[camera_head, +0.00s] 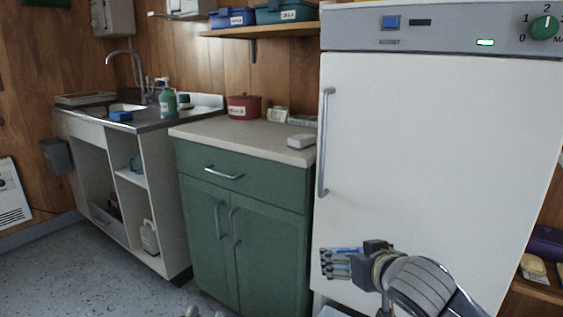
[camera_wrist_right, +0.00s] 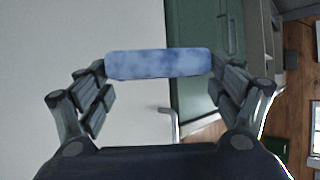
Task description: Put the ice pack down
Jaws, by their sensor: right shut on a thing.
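The ice pack (camera_wrist_right: 158,63) is a mottled blue slab. In the wrist view it spans the gap between the fingertips of my right gripper (camera_wrist_right: 160,80), which is shut on it. In the head view my right gripper (camera_head: 335,263) is in front of the lower part of the white fridge door, pointing left, and a blue edge of the ice pack (camera_head: 345,249) shows along its fingers. The pack is held in the air, apart from the worktop. A small grey part at the bottom edge may be my left gripper (camera_head: 204,312); its fingers cannot be made out.
The white fridge (camera_head: 430,140) stands closed on the right. Left of it, the green cabinet's worktop (camera_head: 235,134) has clear room in front; a red pot (camera_head: 244,106) and a white box (camera_head: 301,141) stand on it. A sink unit (camera_head: 125,117) is farther left.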

